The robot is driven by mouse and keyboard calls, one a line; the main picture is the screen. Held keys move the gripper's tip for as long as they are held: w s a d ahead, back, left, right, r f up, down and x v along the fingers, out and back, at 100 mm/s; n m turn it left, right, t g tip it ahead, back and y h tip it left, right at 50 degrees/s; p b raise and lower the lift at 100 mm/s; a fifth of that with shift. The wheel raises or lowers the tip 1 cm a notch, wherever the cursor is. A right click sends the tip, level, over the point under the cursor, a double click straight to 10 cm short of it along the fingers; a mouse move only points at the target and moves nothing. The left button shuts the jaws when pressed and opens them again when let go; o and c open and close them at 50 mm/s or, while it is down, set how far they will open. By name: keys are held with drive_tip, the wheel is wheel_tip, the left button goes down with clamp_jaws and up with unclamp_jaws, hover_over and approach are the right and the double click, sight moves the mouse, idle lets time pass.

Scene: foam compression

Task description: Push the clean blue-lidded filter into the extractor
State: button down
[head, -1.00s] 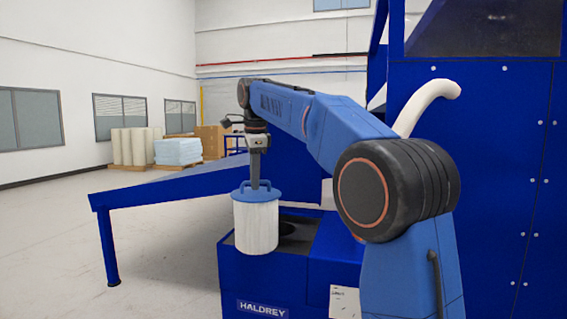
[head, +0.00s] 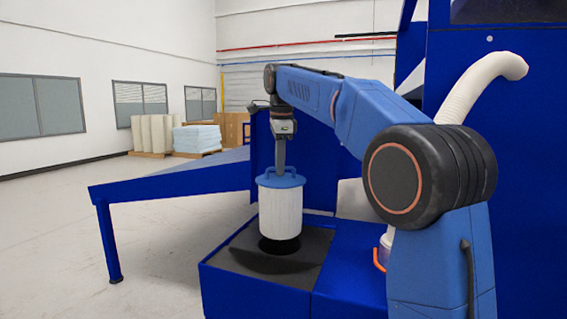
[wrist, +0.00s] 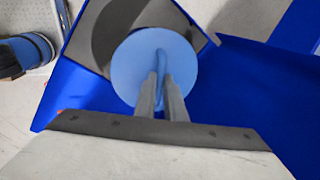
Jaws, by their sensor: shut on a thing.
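The clean filter (head: 280,212) is a white cylinder with a blue lid (head: 281,180) and a handle on top. My gripper (head: 280,170) is shut on the lid's handle and holds the filter upright. In the wrist view my gripper (wrist: 160,85) has its fingers on both sides of the handle of the round blue lid (wrist: 135,65). The extractor (head: 225,260) is a blue box with a dark top. A dark round opening (head: 279,245) shows directly under the filter. The filter's bottom is at or just above this opening; I cannot tell whether it has entered.
A large blue machine (head: 465,80) with a white hose (head: 485,85) stands at the right. A sloped blue table (head: 170,185) is behind and left. White rolls and pale blue stacked foam (head: 197,138) stand far back. The floor at left is clear.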

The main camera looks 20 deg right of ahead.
sight(279, 179)
drive_tip(key=shift+f, duration=2.1)
drive_tip(key=shift+a, duration=0.15)
drive_tip(key=shift+f, duration=4.45)
drive_tip(key=shift+f, duration=3.05)
drive_tip(key=shift+f, duration=0.7)
